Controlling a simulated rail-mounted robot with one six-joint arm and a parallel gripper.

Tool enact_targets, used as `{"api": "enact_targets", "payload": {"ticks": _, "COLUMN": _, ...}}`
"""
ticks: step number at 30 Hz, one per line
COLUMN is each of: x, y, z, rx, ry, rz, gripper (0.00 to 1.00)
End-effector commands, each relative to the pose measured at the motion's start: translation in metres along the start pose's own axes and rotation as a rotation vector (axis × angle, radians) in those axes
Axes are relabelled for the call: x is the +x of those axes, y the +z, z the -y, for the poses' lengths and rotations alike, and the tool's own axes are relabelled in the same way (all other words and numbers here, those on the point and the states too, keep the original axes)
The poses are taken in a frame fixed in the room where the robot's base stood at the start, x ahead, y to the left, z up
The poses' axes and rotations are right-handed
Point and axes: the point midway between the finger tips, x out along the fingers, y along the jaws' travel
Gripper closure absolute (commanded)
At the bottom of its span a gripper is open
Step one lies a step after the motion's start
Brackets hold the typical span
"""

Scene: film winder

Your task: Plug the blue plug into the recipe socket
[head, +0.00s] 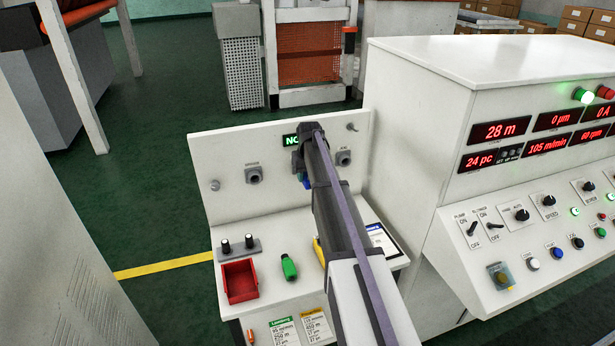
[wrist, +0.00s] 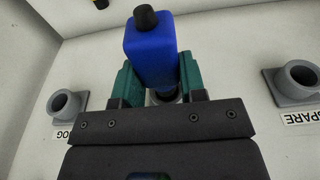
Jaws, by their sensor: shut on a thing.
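The blue plug (wrist: 152,48), with a black end, is gripped between the teal fingers of my gripper (wrist: 152,85) in the wrist view. In the head view a small bit of the blue plug (head: 305,182) shows under my gripper (head: 302,168), close to the white upright panel (head: 225,150). Part of a grey round socket (wrist: 166,97) shows just behind the plug in the wrist view. I cannot read its label or tell whether the plug is in it. My arm hides this middle part of the panel in the head view.
A grey socket labelled SPARE (wrist: 297,82) and another grey socket (wrist: 66,104) flank the plug. A green plug (head: 289,267), a yellow item (head: 319,250) and a red tray (head: 240,281) sit on the bench below. A control console (head: 420,110) stands at right.

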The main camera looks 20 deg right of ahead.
Motion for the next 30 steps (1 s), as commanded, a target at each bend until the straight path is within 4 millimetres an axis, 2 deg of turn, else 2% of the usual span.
{"api": "enact_targets", "payload": {"ticks": 15, "x": 0.003, "y": -0.017, "z": 0.000, "rx": 0.000, "ry": 0.000, "rz": 0.000, "gripper": 0.87}}
{"api": "enact_targets", "payload": {"ticks": 30, "x": 0.003, "y": -0.017, "z": 0.000, "rx": 0.000, "ry": 0.000, "rz": 0.000, "gripper": 0.87}}
